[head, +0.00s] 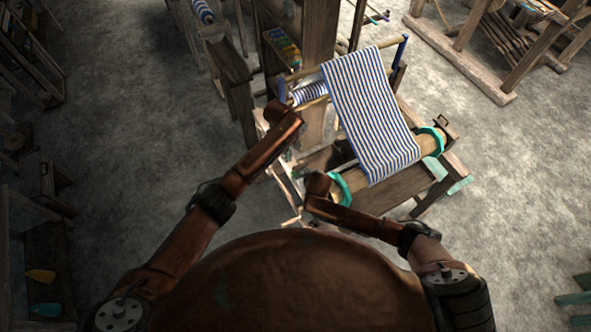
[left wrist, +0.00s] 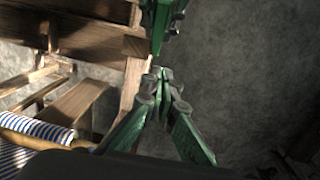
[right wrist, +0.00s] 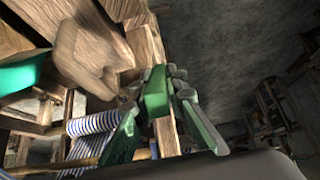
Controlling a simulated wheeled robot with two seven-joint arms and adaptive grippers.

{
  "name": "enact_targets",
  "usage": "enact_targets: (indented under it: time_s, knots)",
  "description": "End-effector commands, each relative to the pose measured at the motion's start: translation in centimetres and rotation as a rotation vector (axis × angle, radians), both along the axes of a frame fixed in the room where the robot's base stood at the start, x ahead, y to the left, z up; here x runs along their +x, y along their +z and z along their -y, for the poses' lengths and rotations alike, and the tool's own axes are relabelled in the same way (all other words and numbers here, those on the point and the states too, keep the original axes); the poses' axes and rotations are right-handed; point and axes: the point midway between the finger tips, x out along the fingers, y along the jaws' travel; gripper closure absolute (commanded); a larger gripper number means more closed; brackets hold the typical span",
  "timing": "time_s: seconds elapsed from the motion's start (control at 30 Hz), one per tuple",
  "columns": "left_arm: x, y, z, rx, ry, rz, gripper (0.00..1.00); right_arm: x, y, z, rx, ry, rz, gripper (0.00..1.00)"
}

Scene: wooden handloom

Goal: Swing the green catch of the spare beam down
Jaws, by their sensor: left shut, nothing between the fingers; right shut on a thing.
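In the right wrist view my right gripper (right wrist: 176,75) is shut on a green block, which looks like the green catch (right wrist: 155,92), beside a wooden part of the loom. In the left wrist view my left gripper (left wrist: 160,78) is shut and empty beside a wooden post. A green jointed piece (left wrist: 162,22) hangs just beyond its tips; I cannot tell whether it is my right gripper. In the head view my forearms hide both grippers and the catch. I cannot tell which beam is the spare one.
The loom carries striped cloth (head: 372,115) over a front beam with teal rings (head: 340,188). A striped roll (head: 309,93) lies at its left, also in the left wrist view (left wrist: 40,130). Wooden frames stand behind.

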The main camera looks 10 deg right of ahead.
Motion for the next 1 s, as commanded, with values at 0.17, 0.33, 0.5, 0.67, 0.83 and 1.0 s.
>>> enact_targets:
  time_s: [0.17, 0.33, 0.5, 0.67, 0.83, 1.0]
  knots:
    - [0.2, 5.0, 1.7, 0.056, 0.009, -0.004, 1.00, -0.1, -0.2, 0.1, -0.001, -0.001, -0.004, 1.00]
    - [0.0, 5.8, 2.1, 0.075, 0.016, -0.008, 1.00, -0.1, -0.2, 0.1, -0.002, -0.001, -0.004, 1.00]
    - [-0.1, 3.5, 2.0, 0.076, 0.017, -0.009, 1.00, -0.1, -0.2, 0.1, -0.002, -0.001, -0.004, 1.00]
    - [-0.1, 0.3, 2.2, 0.076, 0.015, -0.009, 1.00, -0.1, -0.2, 0.1, -0.002, -0.001, -0.004, 1.00]
    - [-0.1, -2.6, 2.2, 0.075, 0.014, -0.008, 1.00, -0.1, -0.2, 0.1, -0.002, -0.001, -0.005, 1.00]
    - [-0.9, -4.7, 2.4, 0.073, 0.013, -0.006, 1.00, -0.2, -0.2, 0.1, -0.002, -0.001, -0.005, 1.00]
